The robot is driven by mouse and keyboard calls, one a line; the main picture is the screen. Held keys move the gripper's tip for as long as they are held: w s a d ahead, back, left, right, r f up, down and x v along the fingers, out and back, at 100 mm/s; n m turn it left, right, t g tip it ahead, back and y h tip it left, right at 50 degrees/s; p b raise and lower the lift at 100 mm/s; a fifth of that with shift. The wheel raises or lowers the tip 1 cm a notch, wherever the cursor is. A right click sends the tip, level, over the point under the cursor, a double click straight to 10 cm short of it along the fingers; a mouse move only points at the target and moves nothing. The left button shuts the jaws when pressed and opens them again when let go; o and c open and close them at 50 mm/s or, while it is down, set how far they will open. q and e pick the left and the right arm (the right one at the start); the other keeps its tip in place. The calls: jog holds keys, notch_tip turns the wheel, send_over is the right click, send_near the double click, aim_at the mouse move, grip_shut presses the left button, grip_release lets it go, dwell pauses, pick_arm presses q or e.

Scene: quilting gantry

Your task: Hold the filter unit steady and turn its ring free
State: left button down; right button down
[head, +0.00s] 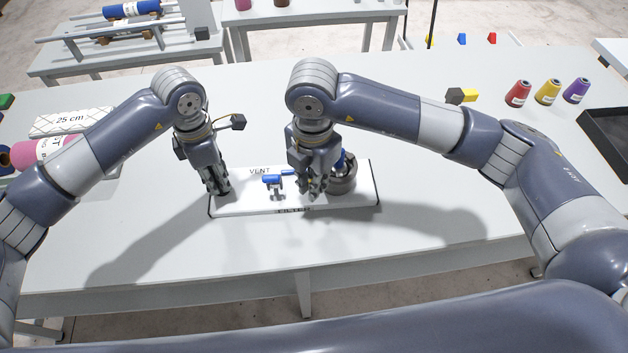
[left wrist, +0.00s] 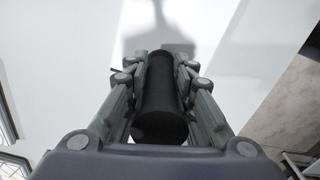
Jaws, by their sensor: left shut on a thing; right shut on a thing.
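The filter unit is a white base plate (head: 240,204) on the table, marked VENT and FILTER. A blue valve handle (head: 272,181) stands on it left of the middle, and a dark round part (head: 346,181) with some blue above it stands at the right. My left gripper (head: 219,187) is at the plate's left end. In the left wrist view its fingers (left wrist: 160,85) are shut around a black cylinder (left wrist: 160,110). My right gripper (head: 313,190) points down, shut, directly left of the dark round part. Its fingers hide what they grip, so I cannot tell the ring apart there.
Red, yellow and purple thread cones (head: 547,92) stand at the back right, near a dark tray (head: 612,135). Small yellow and dark blocks (head: 462,96) lie behind my right arm. The table front is clear.

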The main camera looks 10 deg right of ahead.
pick_arm(q)
jog(key=shift+s+f, duration=0.25)
jog(key=shift+f, duration=0.05)
pick_arm(e)
jog(key=shift+w+r, duration=0.1)
jog(key=c, duration=1.6)
grip_release()
jog(key=r, duration=1.2)
jog(key=shift+s, duration=0.2)
pick_arm(q)
jog(key=c, duration=1.3)
grip_release()
jog(key=shift+w, duration=0.3)
pick_arm(e)
jog(key=shift+w+f, duration=0.1)
jog(key=shift+w, duration=0.1)
pick_arm(q)
jog(key=shift+r, duration=0.1)
